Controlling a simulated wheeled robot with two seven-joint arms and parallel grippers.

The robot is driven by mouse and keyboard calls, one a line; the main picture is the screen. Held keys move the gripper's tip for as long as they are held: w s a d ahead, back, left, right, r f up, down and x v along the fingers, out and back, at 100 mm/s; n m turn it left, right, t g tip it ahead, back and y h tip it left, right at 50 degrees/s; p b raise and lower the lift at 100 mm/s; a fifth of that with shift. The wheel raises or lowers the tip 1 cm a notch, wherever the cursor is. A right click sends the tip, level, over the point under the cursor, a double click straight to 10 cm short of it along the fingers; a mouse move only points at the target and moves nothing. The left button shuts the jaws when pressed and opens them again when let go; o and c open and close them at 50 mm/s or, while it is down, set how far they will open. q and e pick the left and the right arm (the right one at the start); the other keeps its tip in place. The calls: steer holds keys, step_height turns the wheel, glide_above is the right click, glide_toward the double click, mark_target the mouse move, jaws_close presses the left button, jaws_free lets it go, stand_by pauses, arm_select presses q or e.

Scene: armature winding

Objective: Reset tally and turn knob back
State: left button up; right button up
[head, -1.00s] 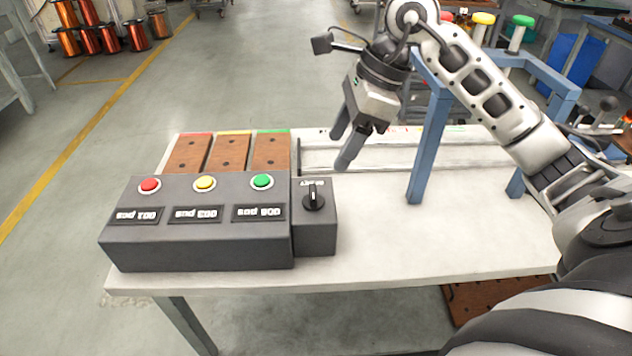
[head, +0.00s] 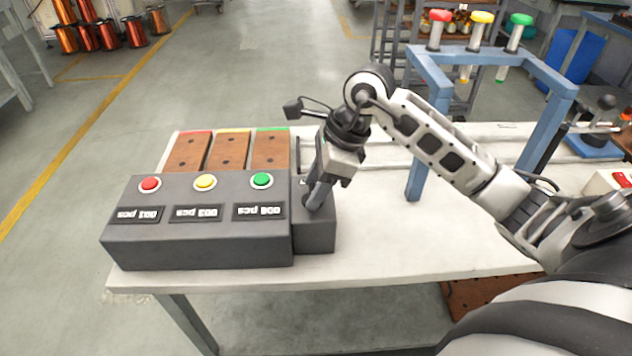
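The dark grey tally box (head: 200,245) stands at the front left of the table. It has red (head: 149,184), yellow (head: 204,182) and green (head: 262,180) buttons, each above a small display (head: 196,213) with white "pcs" text; the digits are hard to read. The knob box (head: 315,236) adjoins its right side. My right gripper (head: 313,199) points down onto the top of the knob box, at the knob's place. It hides the knob, so the knob's angle and any grip on it cannot be seen. My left gripper is out of view.
Three brown boards (head: 228,151) with red, yellow and green edges lie behind the tally box. A blue frame (head: 428,130) holding red, yellow and green-topped pieces stands to the right. The white table (head: 420,240) is clear at front right.

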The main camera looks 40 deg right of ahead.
steer(key=c, duration=0.5)
